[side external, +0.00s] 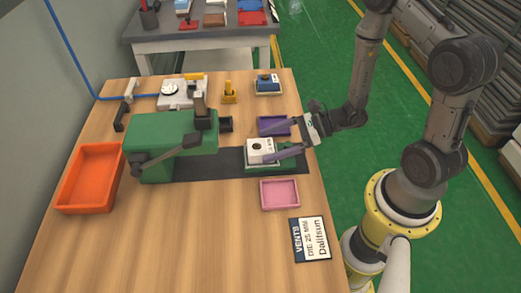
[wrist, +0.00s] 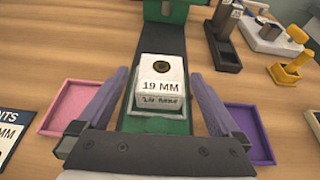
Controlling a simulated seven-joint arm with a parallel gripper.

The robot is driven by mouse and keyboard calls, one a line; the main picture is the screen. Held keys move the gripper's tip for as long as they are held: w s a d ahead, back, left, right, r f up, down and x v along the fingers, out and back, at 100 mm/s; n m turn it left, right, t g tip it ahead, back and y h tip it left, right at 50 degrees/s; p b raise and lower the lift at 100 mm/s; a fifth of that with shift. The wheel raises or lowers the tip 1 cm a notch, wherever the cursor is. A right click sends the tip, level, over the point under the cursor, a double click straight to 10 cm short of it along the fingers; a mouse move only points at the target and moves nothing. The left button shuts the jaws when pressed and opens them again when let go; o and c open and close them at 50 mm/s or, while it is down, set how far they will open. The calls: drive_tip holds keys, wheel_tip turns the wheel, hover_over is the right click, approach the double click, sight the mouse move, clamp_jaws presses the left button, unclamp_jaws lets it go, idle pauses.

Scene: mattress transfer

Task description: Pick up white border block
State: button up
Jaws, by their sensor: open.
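The white block (wrist: 162,72) has a dark round hole on top and "19 MM" on its faces. It sits on a green base (wrist: 142,125) on the dark strip, and also shows in the side external view (side external: 260,150). My gripper (wrist: 160,88) is open, with one purple finger on each side of the block. In the wrist view both fingers look clear of the block, with gaps on each side. In the side external view my gripper (side external: 281,143) reaches in from the right, its fingers around the block.
A purple tray (side external: 272,126) and a pink tray (side external: 280,195) lie on either side. A green machine (side external: 160,140) stands left, with an orange tray (side external: 90,178) beyond it. A sign (side external: 310,240) lies near the table's right edge. The front of the table is clear.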

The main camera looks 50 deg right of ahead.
sight(260, 146)
drive_tip(key=shift+x, duration=1.55)
drive_tip(key=c, duration=1.5)
drive_tip(key=shift+r, duration=0.15)
